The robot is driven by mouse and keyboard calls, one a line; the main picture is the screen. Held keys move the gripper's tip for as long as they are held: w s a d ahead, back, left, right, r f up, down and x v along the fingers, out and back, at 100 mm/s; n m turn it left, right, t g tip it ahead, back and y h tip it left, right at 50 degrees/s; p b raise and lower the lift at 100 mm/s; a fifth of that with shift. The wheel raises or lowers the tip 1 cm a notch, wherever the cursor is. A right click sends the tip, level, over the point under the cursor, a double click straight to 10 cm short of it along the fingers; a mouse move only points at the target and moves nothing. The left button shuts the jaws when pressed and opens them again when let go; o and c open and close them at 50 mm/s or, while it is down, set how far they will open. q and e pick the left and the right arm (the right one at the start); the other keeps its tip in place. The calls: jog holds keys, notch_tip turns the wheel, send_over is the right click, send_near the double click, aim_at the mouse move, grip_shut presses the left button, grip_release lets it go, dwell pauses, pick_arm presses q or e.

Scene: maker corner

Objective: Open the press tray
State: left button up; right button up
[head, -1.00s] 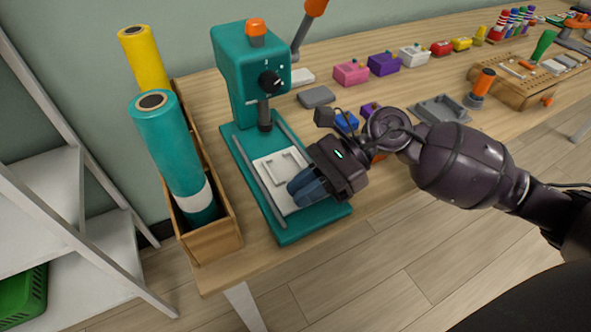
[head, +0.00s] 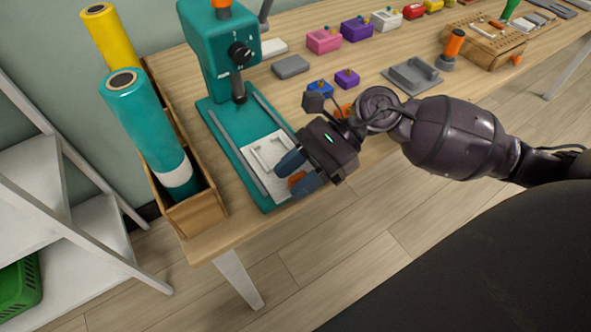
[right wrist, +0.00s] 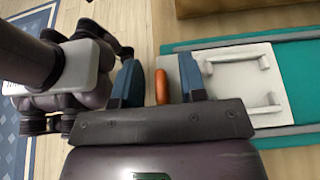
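The teal press (head: 215,50) stands at the left end of the table. An orange handle (head: 297,180) is at the tray's front end. My right gripper (head: 300,172) is open at that end, with its blue fingers on either side of the handle. In the right wrist view the handle (right wrist: 161,87) stands between the fingers, with a gap on each side. My left gripper is not in view.
A wooden box (head: 200,215) with teal and yellow rolls stands left of the press. A grey block (head: 290,66), a grey tray (head: 412,76) and small coloured boxes lie to the right. The table's front edge is close; open floor lies beyond it.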

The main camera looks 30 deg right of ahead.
jog(key=shift+d+r, duration=0.15)
jog(key=shift+d, duration=0.1)
pick_arm(q)
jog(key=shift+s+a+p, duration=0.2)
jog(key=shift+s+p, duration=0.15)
jog(key=shift+p, duration=0.35)
pick_arm(e)
jog(key=v, duration=1)
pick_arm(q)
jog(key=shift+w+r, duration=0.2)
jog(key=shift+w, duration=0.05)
